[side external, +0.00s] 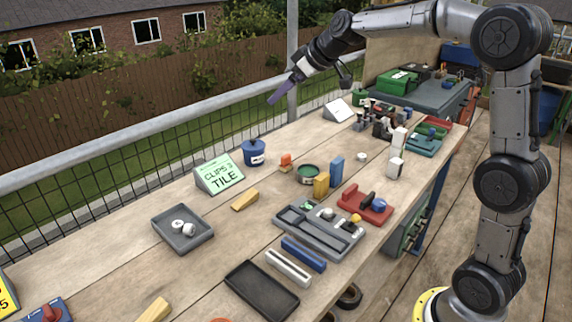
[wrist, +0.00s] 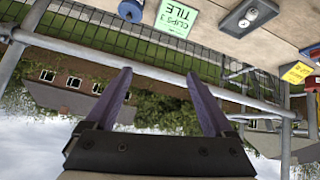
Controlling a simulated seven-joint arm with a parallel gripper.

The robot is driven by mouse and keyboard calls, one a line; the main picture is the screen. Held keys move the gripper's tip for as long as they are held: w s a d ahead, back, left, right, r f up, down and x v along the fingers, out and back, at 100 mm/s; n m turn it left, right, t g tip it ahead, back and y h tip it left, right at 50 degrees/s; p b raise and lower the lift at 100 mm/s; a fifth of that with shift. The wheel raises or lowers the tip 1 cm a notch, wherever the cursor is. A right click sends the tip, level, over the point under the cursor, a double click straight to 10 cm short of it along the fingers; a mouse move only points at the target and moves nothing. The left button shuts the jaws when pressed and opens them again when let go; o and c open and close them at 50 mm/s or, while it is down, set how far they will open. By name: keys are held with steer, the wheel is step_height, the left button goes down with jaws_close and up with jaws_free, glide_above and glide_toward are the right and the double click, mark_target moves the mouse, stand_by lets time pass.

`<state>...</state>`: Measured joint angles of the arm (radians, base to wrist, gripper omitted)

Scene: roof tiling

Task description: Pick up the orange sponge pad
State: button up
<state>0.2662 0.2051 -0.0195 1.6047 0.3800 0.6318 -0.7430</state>
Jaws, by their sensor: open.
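I cannot tell for certain which thing is the orange sponge pad. A small orange piece (side external: 286,160) stands on the bench between the blue pot and the green round dish in the side external view. A sliver of another orange-red thing (side external: 221,320) is cut off by the bottom edge. My gripper (side external: 275,97), with purple fingers, is raised above the far side of the bench, by the railing, apart from both. In the wrist view my gripper (wrist: 158,76) is open and empty, and neither orange thing is identifiable there.
The bench holds a blue pot (side external: 254,152), a green sign (side external: 219,173), a grey tray (side external: 183,229) with white pieces, a divided grey tray (side external: 290,215), a red tray (side external: 349,204) and yellow wedges (side external: 245,200). A metal railing (side external: 150,145) runs along the far edge.

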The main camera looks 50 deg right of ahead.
steer(key=w+d+f+m+g, duration=0.1)
steer(key=w+d+f, duration=0.6)
steer(key=d+f, duration=0.3)
steer(key=m+g, duration=0.1)
steer(key=m, duration=0.1)
glide_toward(288, 154)
steer(key=x, duration=0.7)
steer(key=shift+w+a+f, duration=0.1)
steer(key=shift+a+x, duration=0.15)
steer(key=shift+x, duration=1.35)
steer(key=shift+a+x, duration=0.15)
steer(key=shift+x, duration=1.4)
jaws_close()
